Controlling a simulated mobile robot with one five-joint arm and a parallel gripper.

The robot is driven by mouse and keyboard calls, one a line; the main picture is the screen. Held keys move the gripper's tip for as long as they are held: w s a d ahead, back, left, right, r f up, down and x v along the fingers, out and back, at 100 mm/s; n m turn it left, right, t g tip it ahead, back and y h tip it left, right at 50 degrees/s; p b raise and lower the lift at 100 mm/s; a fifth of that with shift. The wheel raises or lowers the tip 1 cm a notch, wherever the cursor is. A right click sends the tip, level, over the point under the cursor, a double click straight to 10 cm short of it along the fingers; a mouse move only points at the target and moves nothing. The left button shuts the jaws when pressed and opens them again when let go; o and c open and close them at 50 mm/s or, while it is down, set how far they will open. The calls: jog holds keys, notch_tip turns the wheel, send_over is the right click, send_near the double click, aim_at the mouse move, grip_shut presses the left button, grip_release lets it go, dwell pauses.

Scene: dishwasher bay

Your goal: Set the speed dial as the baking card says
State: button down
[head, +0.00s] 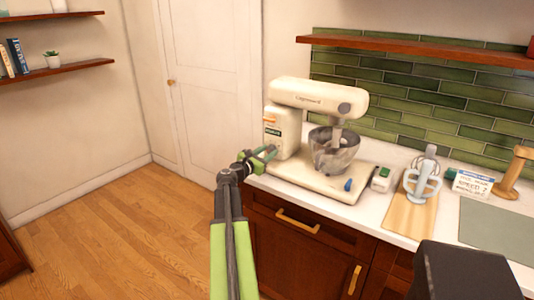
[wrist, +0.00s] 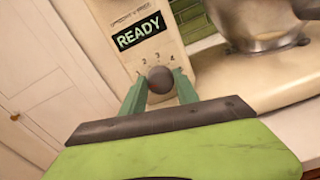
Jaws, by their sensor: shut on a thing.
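The cream stand mixer (head: 318,97) stands on the counter, with a steel bowl (head: 334,150) under its head. In the wrist view the mixer's side (wrist: 133,12) carries a display (wrist: 142,32) reading "READY". Below it is the dark round speed dial (wrist: 160,80), with small numbers in an arc above it, 2, 3 and 4 among them. No pointer mark on the dial can be made out. My gripper (head: 267,153) is shut on the dial, one green finger on each side (wrist: 161,86). The baking card (head: 474,183) stands at the right; its small text seems to read "SPEED 2".
A blue item (head: 348,185) lies on the mixer's base. A small green-and-white box (head: 381,178) and a whisk-like attachment on a wooden board (head: 408,215) are to the right. A grey mat (head: 500,228) lies farther right. Open wooden floor (head: 120,235) is at left.

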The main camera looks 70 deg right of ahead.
jog(key=m, duration=0.6)
jog(key=shift+s+f, duration=0.1)
jog(key=shift+s, duration=0.05)
jog(key=m, duration=0.5)
jog(key=shift+m, duration=0.4)
jog(key=c, duration=0.9)
grip_release()
jog(key=shift+c, duration=0.2)
jog(key=shift+a, duration=0.15)
jog(key=v, duration=1.7)
